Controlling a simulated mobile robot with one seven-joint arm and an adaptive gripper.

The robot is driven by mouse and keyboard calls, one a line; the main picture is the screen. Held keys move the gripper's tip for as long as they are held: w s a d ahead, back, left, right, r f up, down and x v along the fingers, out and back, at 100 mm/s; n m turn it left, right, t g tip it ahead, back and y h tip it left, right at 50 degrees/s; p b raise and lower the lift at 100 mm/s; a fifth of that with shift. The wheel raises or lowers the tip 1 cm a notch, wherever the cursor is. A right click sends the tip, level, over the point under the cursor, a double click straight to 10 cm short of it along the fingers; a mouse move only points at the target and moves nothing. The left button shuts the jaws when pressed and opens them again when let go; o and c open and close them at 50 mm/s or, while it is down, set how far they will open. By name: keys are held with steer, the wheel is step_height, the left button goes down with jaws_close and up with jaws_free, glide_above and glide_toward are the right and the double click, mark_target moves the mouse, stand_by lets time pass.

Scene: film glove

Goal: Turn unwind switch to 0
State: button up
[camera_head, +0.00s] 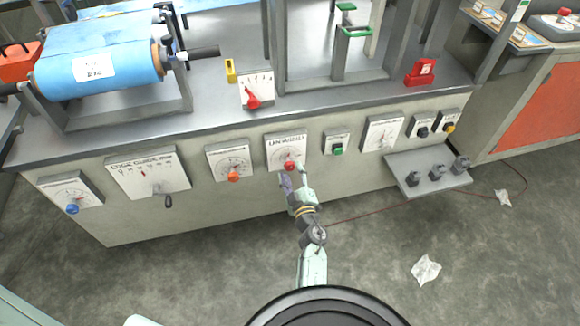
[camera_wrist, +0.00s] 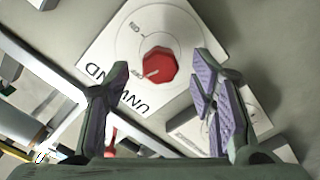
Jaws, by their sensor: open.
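The unwind switch is a red knob (camera_head: 289,165) on a white panel (camera_head: 279,142) on the machine's front face. In the wrist view the red knob (camera_wrist: 159,65) is centred between my fingers and a little beyond their tips, with "UNWIND" lettering and dial marks around it. A light pointer line on the knob points to the lower left in that view. My gripper (camera_head: 293,183) is open just in front of the knob; its fingers (camera_wrist: 160,75) stand wide on either side. I see no clear contact with the knob.
Other panels flank it: an orange-knob dial (camera_head: 233,176) at left and a green-button box (camera_head: 338,148) at right. A red lever switch (camera_head: 252,101) sits above on the bench top. A grey shelf (camera_head: 410,182) juts out at right.

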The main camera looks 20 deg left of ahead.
mark_target(291, 169)
steer(key=shift+x, duration=1.7)
steer(key=c, duration=1.2)
steer(key=shift+n, duration=1.9)
steer(key=o, duration=1.2)
steer(key=shift+s+d, duration=0.1)
steer(key=v, duration=1.1)
steer(key=shift+s+d, duration=0.25)
steer(key=shift+s, duration=0.1)
